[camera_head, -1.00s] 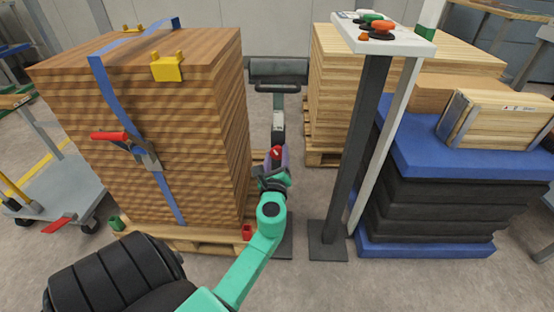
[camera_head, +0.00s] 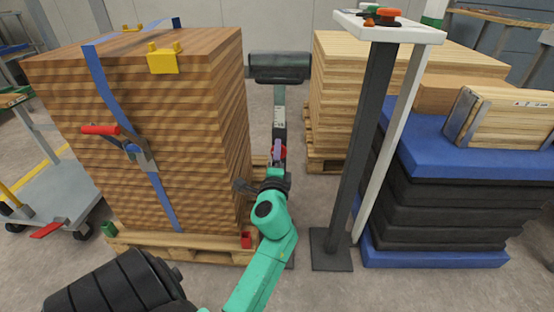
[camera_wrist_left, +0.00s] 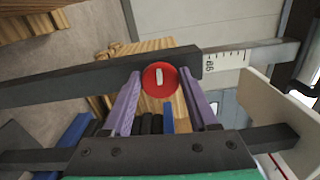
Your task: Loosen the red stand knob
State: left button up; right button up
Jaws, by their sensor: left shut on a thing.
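The red stand knob (camera_wrist_left: 160,80) is round with a white mark across its face, on the dark stand post (camera_wrist_left: 60,88). In the head view the dark grey stand (camera_head: 279,115) is upright between the board stacks, with a roller (camera_head: 280,66) at its top. My left gripper (camera_wrist_left: 161,98) has purple fingers, one on each side of the knob, and is shut on it. In the head view the gripper (camera_head: 278,150) is at the stand's middle and partly hides the knob. My right gripper is not in view.
A strapped brown board stack (camera_head: 190,130) on a pallet stands close left of my left arm. A control pedestal (camera_head: 362,140) with buttons on top stands to the right. Blue and black mats (camera_head: 450,215) are stacked beyond it. Clear floor lies between arm and pedestal.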

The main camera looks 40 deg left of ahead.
pick_arm(q)
jog(key=shift+f+n+b, duration=0.15)
jog(key=shift+n+b, duration=0.3)
jog(key=shift+n, duration=0.75)
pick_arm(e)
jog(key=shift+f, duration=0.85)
pick_arm(q)
jog(key=o, duration=1.3)
jog(key=shift+o, duration=0.2)
